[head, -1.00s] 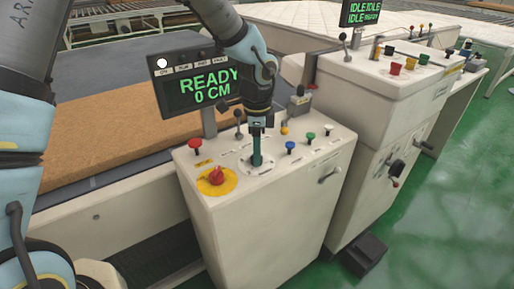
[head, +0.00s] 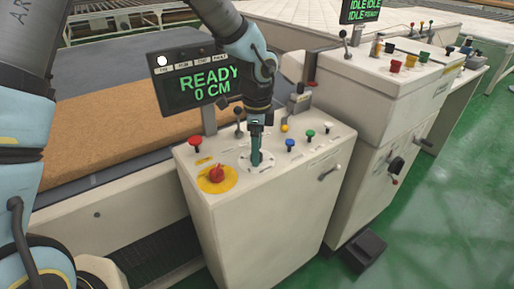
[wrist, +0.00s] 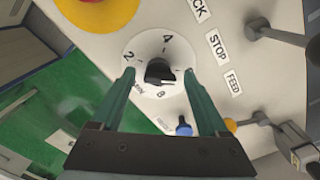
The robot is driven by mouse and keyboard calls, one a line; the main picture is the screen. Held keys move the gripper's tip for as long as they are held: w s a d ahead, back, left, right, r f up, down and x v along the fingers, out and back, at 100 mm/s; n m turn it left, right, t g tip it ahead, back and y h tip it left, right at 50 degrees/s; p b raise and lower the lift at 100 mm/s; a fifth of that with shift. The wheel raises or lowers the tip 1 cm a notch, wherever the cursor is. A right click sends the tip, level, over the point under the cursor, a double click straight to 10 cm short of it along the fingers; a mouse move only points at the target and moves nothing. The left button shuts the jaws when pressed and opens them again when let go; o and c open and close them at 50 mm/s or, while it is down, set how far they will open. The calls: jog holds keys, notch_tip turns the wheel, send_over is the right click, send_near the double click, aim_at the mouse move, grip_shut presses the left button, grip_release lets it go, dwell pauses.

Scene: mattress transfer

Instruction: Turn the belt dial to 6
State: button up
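The belt dial (wrist: 158,71) is a black knob on a round white plate with the numbers 2, 4 and 8 readable. My right finger covers the plate's right side, where no number shows. A light mark is on the knob's lower right, but I cannot tell exactly where it points. My gripper (wrist: 160,74) is open, with one green finger on each side of the knob; contact is not clear. In the head view my gripper (head: 256,157) points down at the dial plate (head: 245,166) on the white console and hides the knob.
The console (head: 262,210) carries a red knob on a yellow disc (head: 217,178), a red button (head: 195,141), a blue button (head: 290,144), a green button (head: 310,134) and levers. The screen (head: 190,80) reads READY 0 CM. A brown mattress slab (head: 110,135) lies behind.

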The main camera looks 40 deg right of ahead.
jog(key=shift+r, duration=0.1)
notch_tip(320, 180, up, 11)
jog(key=b, duration=0.2)
dwell(0.4)
jog(key=shift+f, duration=0.2)
